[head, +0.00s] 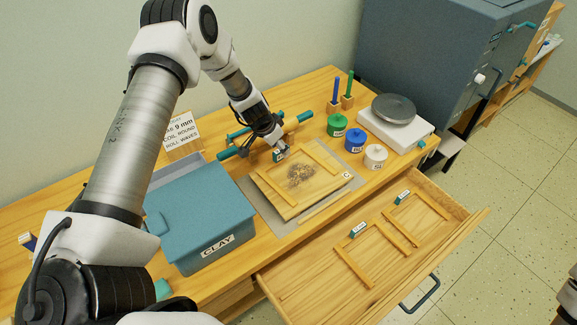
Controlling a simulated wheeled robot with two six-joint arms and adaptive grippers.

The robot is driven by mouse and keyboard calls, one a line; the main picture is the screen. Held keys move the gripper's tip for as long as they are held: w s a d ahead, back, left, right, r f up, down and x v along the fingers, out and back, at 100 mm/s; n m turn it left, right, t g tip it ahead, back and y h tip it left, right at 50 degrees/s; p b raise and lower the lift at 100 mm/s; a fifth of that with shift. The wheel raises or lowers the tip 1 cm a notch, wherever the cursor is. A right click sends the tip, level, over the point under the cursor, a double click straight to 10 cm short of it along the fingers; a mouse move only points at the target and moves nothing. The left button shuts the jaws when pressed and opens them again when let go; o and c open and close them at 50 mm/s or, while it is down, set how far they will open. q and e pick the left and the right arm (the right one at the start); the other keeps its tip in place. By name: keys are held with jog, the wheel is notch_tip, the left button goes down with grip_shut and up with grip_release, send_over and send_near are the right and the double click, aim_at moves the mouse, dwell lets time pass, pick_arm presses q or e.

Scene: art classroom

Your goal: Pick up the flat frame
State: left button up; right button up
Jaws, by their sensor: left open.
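A square wooden board or frame (290,195) with a dark patch in its middle rests on a grey mat (262,207) on the table. Raised wooden strips run along parts of its edge. My left gripper (281,155) is open and points down at the board's far edge; its fingertips are small here and I cannot tell whether they touch it. Two thin, pale wooden frames (345,262) (430,203) with small blue-green labels lie flat in the open drawer (300,283). I cannot tell which of these is the flat frame.
A teal clay box (205,205) stands left of the mat. A rolling pin with teal handles (299,120) lies behind my gripper. Green (337,125), blue (354,140) and white (376,156) jars and a scale (408,133) stand right. The open drawer juts out in front.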

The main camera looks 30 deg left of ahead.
pick_arm(q)
jog(key=shift+x, duration=1.15)
jog(key=shift+d+r, duration=0.1)
grip_shut()
jog(key=shift+r, duration=0.1)
